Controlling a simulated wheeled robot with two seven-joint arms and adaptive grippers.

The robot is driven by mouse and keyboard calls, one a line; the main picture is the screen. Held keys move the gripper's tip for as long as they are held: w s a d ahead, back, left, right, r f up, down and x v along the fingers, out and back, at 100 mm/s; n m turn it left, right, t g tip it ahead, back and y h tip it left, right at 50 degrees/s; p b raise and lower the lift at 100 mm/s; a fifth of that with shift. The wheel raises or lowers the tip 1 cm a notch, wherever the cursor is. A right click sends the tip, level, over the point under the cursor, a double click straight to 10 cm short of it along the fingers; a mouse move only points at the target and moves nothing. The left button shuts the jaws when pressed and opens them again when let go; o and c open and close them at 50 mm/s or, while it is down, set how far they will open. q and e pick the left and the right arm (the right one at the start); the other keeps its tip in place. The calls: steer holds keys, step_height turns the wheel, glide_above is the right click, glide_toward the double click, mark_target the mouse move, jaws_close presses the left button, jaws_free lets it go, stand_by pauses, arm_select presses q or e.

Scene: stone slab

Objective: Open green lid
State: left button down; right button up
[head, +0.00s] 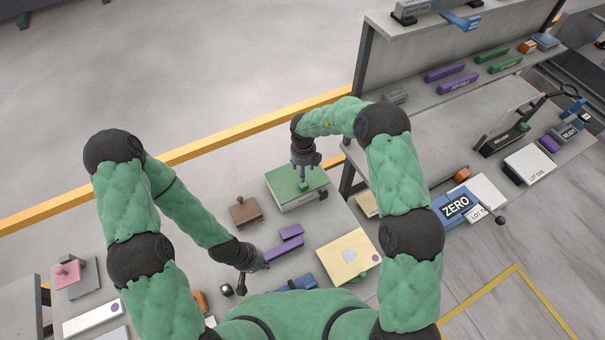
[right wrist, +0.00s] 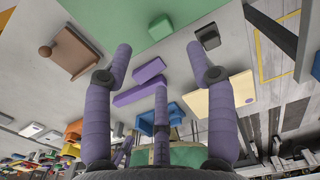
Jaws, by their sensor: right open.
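The green lid (head: 285,183) lies flat on a pale box (head: 300,204) at the middle of the slab in the head view. A small green knob (head: 304,187) stands on it. In the right wrist view the lid (right wrist: 120,14) fills the upper part, with its knob (right wrist: 160,28) near the lower edge. My right gripper (head: 304,178) points down over the lid by the knob. Its purple fingers (right wrist: 160,55) are spread in the wrist view, with nothing between them. My left gripper (head: 254,276) is low beside a long purple block, and its fingers are too small to judge.
A brown block (head: 244,212) is left of the box. Purple blocks (head: 284,249) and a cream board (head: 348,256) lie nearer to me. A pink stamp-like object (head: 67,273) is at far left. A side bench (head: 410,145) with labelled items stands at right.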

mark_target(303, 185)
step_height(303, 185, down, 10)
steer(key=shift+s+p, duration=0.1)
steer(key=shift+p, duration=0.55)
jaws_close()
